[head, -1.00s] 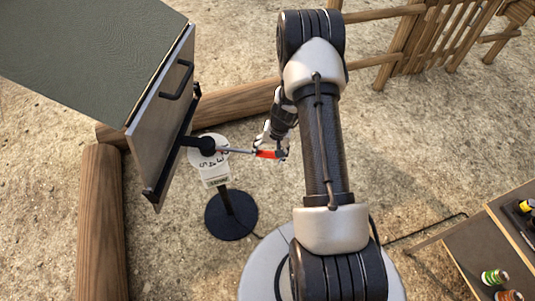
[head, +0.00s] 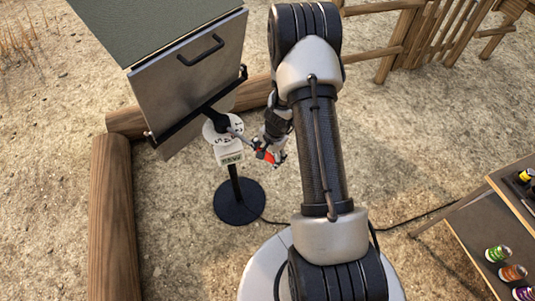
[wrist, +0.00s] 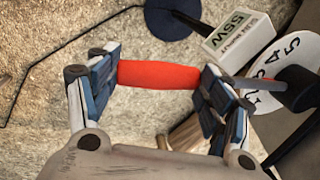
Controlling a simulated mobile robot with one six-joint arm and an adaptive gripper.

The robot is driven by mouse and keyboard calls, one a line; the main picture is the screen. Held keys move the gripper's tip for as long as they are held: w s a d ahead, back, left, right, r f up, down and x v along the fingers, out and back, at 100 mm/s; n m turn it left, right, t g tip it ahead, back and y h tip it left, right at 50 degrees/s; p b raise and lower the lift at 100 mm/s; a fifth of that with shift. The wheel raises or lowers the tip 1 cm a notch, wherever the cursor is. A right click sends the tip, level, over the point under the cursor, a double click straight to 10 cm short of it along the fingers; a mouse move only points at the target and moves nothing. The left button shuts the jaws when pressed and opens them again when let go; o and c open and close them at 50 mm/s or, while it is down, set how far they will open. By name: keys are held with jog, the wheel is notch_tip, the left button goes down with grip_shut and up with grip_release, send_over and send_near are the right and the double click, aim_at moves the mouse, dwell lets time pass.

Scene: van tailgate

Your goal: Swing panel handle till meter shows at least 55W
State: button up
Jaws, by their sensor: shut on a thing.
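The panel (head: 185,90) stands tilted on a stand, its grey face with a black bar turned partly toward the head camera. A rod with a red handle grip (head: 265,156) comes out from its pivot, beside a white numbered dial (head: 222,138). My gripper (head: 270,158) is shut on the red handle. In the wrist view the red handle (wrist: 160,74) lies across between both fingers. The white meter (wrist: 238,36) shows upside down there and seems to read 55W. It also shows below the dial in the head view (head: 230,159), too small to read surely.
The stand's round black base (head: 238,201) rests on gravel, with a cable running right. Logs (head: 110,220) border the left and back. A wooden table (head: 470,225) with several cans is at the right. A wooden fence (head: 440,35) stands behind.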

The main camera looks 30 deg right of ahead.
jog(key=shift+s+a+f, duration=0.2)
jog(key=shift+s, duration=0.1)
jog(key=o, duration=1.2)
jog(key=shift+o, duration=1.4)
jog(key=shift+w+d, duration=0.1)
jog(key=shift+w, duration=0.05)
jog(key=shift+o, duration=0.3)
jog(key=shift+w+r, duration=0.15)
jog(key=shift+w+d+r, duration=0.1)
jog(key=shift+w, duration=0.1)
jog(key=shift+r, duration=0.1)
jog(key=v, duration=1.1)
jog(key=shift+s+r, duration=0.25)
jog(key=shift+s, duration=0.05)
